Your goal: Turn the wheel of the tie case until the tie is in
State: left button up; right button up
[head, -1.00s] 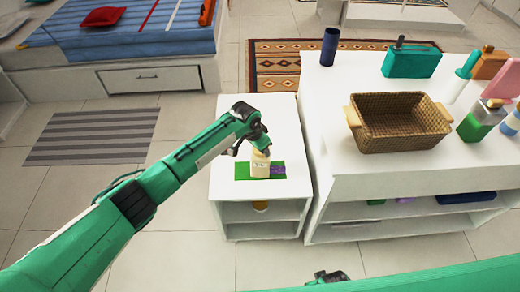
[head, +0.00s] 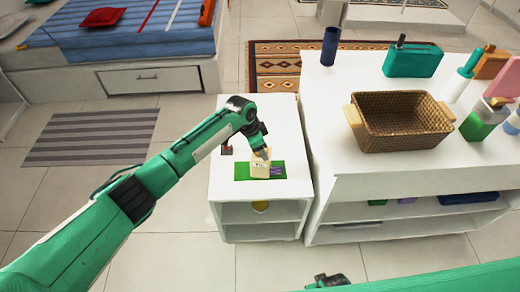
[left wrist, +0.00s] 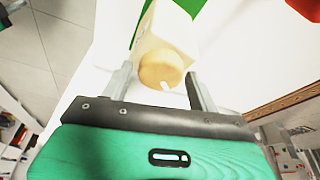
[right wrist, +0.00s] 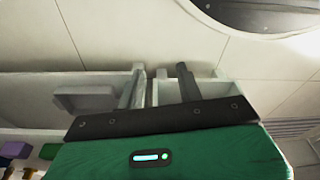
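The cream tie case (head: 261,166) stands on a green mat (head: 243,172) on the small white cabinet. Its round tan wheel (left wrist: 160,68) shows in the left wrist view, with a small white mark on its face. A purple patch (head: 277,171) shows at the case's right side; I cannot tell for sure whether it is the tie. My left gripper (left wrist: 160,85) is open, with one finger on each side of the wheel's near end; contact is not clear. My right gripper (right wrist: 160,82) is open and empty, away from the case, low in the head view (head: 328,281).
A small red-and-dark object (head: 227,148) lies on the cabinet top, left of the case. To the right, a larger white unit carries a wicker basket (head: 402,125), a dark blue cup (head: 330,46) and several bottles. Floor in front of the cabinet is clear.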

dwell(0.3)
pick_arm(q)
jog(key=n+p, duration=0.2)
jog(key=p, duration=0.1)
jog(key=shift+r+n+t, duration=0.1)
jog(key=shift+n+t, duration=0.2)
jog(key=shift+t, duration=0.1)
pick_arm(e)
jog(key=s+d+f, duration=0.3)
jog(key=s+f, duration=0.6)
jog(key=f, duration=0.2)
pick_arm(q)
jog(key=n+y+p, duration=0.1)
jog(key=n+p, duration=0.3)
jog(key=n+t+y+p, duration=0.1)
jog(key=n+p, duration=0.2)
jog(key=p, duration=0.1)
jog(key=shift+d+r+n+t, duration=0.1)
jog(key=shift+n+t, duration=0.2)
jog(key=shift+n, duration=0.1)
jog(key=n+y+p, duration=0.1)
jog(key=n, duration=0.2)
jog(key=shift+f+n, duration=0.2)
jog(key=shift+n, duration=0.5)
pick_arm(e)
jog(key=s+d+r+g, duration=0.1)
jog(key=s+r, duration=0.2)
jog(key=s, duration=0.6)
jog(key=shift+s+d, duration=0.15)
jog(key=shift+d, duration=0.2)
